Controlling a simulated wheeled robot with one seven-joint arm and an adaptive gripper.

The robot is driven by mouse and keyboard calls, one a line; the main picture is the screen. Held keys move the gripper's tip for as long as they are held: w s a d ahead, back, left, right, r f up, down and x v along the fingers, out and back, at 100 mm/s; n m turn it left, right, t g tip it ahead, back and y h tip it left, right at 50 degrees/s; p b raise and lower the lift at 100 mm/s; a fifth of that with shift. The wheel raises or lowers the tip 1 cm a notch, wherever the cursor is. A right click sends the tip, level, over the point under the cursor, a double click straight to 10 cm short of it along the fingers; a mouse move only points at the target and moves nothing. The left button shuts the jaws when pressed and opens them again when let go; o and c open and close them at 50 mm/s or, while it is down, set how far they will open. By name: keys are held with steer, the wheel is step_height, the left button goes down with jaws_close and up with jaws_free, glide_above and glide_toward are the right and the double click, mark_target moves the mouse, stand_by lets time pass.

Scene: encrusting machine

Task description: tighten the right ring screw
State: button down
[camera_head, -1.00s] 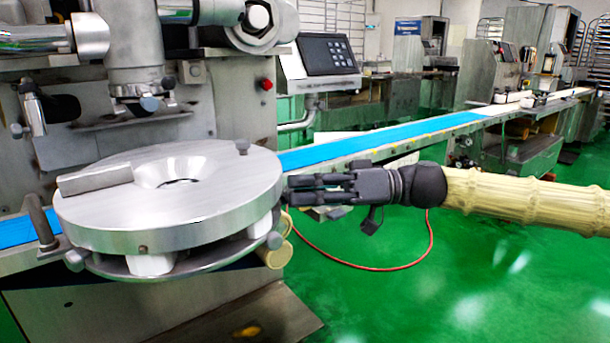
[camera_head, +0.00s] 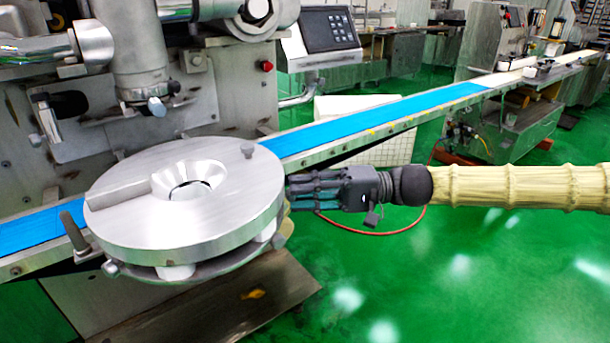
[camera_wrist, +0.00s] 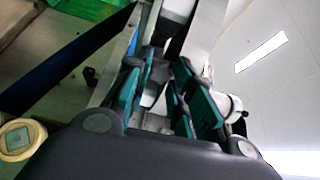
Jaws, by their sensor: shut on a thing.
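The round metal ring unit (camera_head: 235,215) of the machine stands at left centre in the head view, with a funnel-like hole in its top. My gripper (camera_head: 291,190) reaches in from the right, its fingertips at the ring's right edge. It is shut on the right ring screw, which the fingers hide in the head view. In the wrist view my gripper (camera_wrist: 165,100) shows its teal-padded fingers on either side of grey metal; the screw cannot be made out clearly there.
The blue conveyor belt (camera_head: 375,118) runs behind my gripper. A control panel (camera_head: 328,30) stands at the back. Green floor is open at lower right.

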steer(key=shift+m+p, duration=7.5)
steer(key=shift+p, duration=0.65)
steer(key=shift+f, duration=0.1)
steer(key=c, duration=1.2)
jaws_free()
steer(key=shift+c, duration=0.2)
steer(key=shift+d, duration=0.1)
